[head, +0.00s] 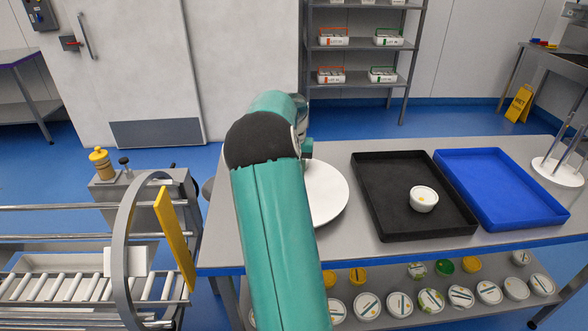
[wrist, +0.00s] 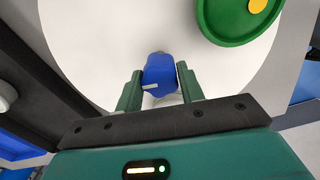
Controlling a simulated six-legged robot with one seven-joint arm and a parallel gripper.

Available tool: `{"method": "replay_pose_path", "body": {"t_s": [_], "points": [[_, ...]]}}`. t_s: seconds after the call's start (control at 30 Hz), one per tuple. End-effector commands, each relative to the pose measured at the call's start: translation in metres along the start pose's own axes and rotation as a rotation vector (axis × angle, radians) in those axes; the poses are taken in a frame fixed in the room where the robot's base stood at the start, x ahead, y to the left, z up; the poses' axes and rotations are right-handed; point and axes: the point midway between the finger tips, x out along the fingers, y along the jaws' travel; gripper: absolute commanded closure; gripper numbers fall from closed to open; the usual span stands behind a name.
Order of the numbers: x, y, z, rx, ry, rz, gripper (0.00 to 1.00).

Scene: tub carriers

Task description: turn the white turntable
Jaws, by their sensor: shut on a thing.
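The white turntable (head: 325,191) lies on the table left of the black tray, partly hidden by my arm in the head view. In the wrist view the turntable (wrist: 90,45) is a wide white disc under my gripper (wrist: 160,82). My gripper is shut on a blue knob (wrist: 160,72) that stands over the disc, with a finger on each side. How the knob joins the disc is hidden. A tub with a green lid (wrist: 235,18) and a yellow spot sits on the disc at the upper right. In the head view my fingers are hidden behind my arm.
A black tray (head: 381,203) holds one white tub (head: 423,199). An empty blue tray (head: 500,187) lies to its right. A roller conveyor (head: 75,288) with a grey hoop (head: 118,250) stands left of the table. Several tubs sit on the lower shelf.

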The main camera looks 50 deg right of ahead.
Motion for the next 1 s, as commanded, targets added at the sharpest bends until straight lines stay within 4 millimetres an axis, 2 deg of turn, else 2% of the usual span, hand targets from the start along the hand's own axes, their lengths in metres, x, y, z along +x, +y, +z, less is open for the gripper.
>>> {"method": "replay_pose_path", "body": {"t_s": [1.0], "points": [[0.0003,-0.0001,0.0014,-0.507,-0.005,-0.002,1.0]]}}
